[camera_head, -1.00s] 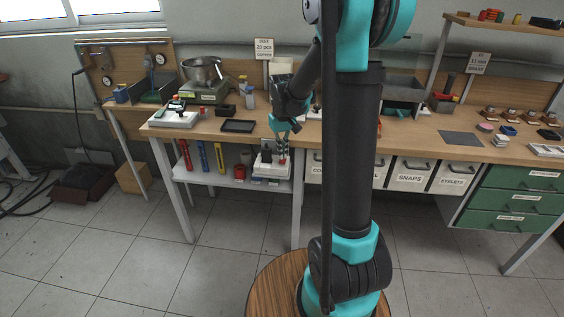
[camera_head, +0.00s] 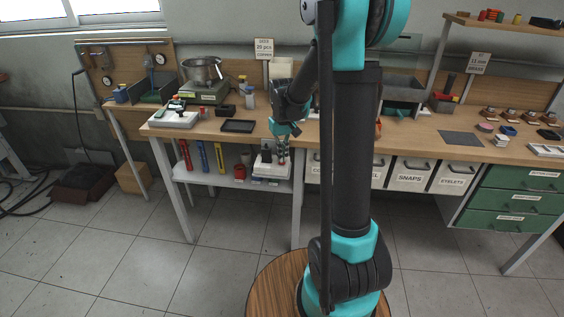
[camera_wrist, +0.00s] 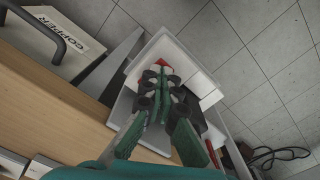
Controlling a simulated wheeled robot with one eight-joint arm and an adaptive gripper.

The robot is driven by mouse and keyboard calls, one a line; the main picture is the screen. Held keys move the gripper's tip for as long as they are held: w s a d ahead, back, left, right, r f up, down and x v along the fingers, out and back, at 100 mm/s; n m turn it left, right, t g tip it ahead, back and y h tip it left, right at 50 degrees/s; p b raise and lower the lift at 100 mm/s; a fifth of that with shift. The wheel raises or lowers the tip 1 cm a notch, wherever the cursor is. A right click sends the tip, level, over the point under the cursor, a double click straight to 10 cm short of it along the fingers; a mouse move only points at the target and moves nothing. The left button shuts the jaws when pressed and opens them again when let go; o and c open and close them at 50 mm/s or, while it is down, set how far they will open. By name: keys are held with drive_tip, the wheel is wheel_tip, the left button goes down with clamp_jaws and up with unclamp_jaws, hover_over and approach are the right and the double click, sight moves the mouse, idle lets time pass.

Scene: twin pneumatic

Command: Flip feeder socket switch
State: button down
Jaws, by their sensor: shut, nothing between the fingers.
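A white socket unit (camera_head: 271,171) with black parts on top stands on the low shelf under the bench, in the head view. In the wrist view it is the white body (camera_wrist: 205,88) beyond my fingers. A small red part (camera_wrist: 164,64), perhaps the switch, shows just past my fingertips; its on or off position cannot be told. My gripper (camera_head: 283,157) is shut and empty, pointing down at the right part of the unit. In the wrist view my gripper (camera_wrist: 157,78) has its fingertips together close to the red part; whether they touch is unclear.
The workbench top (camera_head: 210,131) lies above the shelf (camera_head: 222,181), and its edge is close to my arm. Drawers, including one labelled copper (camera_wrist: 55,30), sit beside the shelf. Red, blue and yellow tools (camera_head: 203,156) stand at its left.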

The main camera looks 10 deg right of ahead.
drive_tip(key=shift+f, duration=0.15)
drive_tip(key=shift+r, duration=3.55)
drive_tip(key=s+d+f+m+t, duration=0.1)
drive_tip(key=s+f, duration=0.3)
drive_tip(key=s, duration=0.7)
drive_tip(key=s+d+f+m+t, duration=0.1)
drive_tip(key=s+d+f+t, duration=0.2)
drive_tip(key=s, duration=0.8)
drive_tip(key=shift+f, duration=0.95)
